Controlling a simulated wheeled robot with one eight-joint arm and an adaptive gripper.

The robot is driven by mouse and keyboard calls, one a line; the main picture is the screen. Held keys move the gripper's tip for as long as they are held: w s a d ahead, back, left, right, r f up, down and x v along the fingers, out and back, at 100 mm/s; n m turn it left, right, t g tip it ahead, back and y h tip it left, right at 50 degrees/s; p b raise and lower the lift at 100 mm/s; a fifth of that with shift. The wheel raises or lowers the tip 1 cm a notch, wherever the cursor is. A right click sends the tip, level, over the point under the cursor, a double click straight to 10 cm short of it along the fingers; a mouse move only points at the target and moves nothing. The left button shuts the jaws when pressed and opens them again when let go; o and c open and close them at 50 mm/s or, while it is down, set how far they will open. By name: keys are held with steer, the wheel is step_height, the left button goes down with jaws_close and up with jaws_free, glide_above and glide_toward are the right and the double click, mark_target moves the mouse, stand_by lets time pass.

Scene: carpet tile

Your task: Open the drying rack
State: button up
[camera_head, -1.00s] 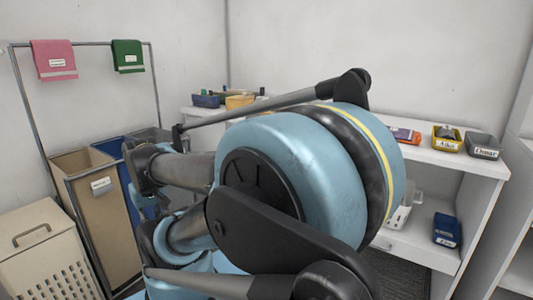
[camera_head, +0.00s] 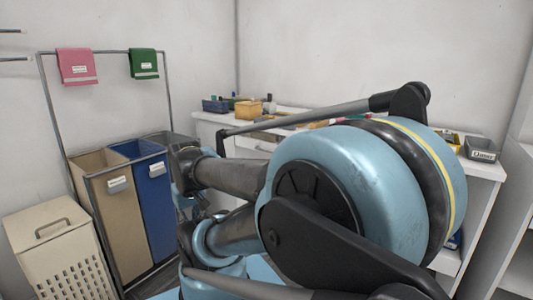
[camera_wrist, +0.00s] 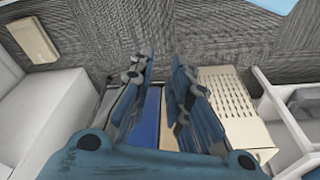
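Two thin metal rods (camera_head: 14,60) stick in from the left edge of the head view, high on the wall. They may be part of the drying rack; the rest is out of frame, so I cannot tell whether it is folded or open. My gripper shows in the wrist view (camera_wrist: 165,58) with its two dark fingers apart and nothing between them. It hangs above the floor and bins, away from the rods.
A metal frame (camera_head: 50,110) carries a pink towel (camera_head: 76,67) and a green towel (camera_head: 144,64) above a tan bin (camera_head: 115,205) and a blue bin (camera_head: 155,200). A perforated hamper (camera_head: 60,260) stands front left. A white counter (camera_head: 215,118) with small items stands behind my arm.

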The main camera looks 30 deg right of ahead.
steer(key=shift+d, duration=0.1)
steer(key=w+d+r+n+t+h, duration=0.15)
steer(key=w+d+h, duration=0.25)
steer(key=w+d, duration=0.6)
steer(key=w+d+r+h, duration=0.3)
steer(key=w+d, duration=0.6)
steer(key=w, duration=0.1)
steer(key=w+d+r+n+t+h, duration=0.1)
steer(key=w+d+r+h, duration=0.25)
steer(key=w+d, duration=0.65)
steer(key=w+d+f+h, duration=0.1)
steer(key=w+d+f, duration=0.1)
steer(key=w+d, duration=0.2)
steer(key=w+d+f+n+h, duration=0.1)
steer(key=w+d+f, duration=0.2)
steer(key=d, duration=0.8)
steer(key=w+d+f+t+h, duration=0.1)
steer(key=w+d+f+h, duration=0.1)
steer(key=w+d, duration=0.4)
steer(key=shift+w+d+f+n, duration=0.15)
steer(key=shift+d+n, duration=0.05)
steer(key=shift+d, duration=0.3)
steer(key=shift+w+d+f+n, duration=0.1)
steer(key=shift+d+f+n, duration=0.05)
steer(key=shift+d, duration=0.3)
jaws_close()
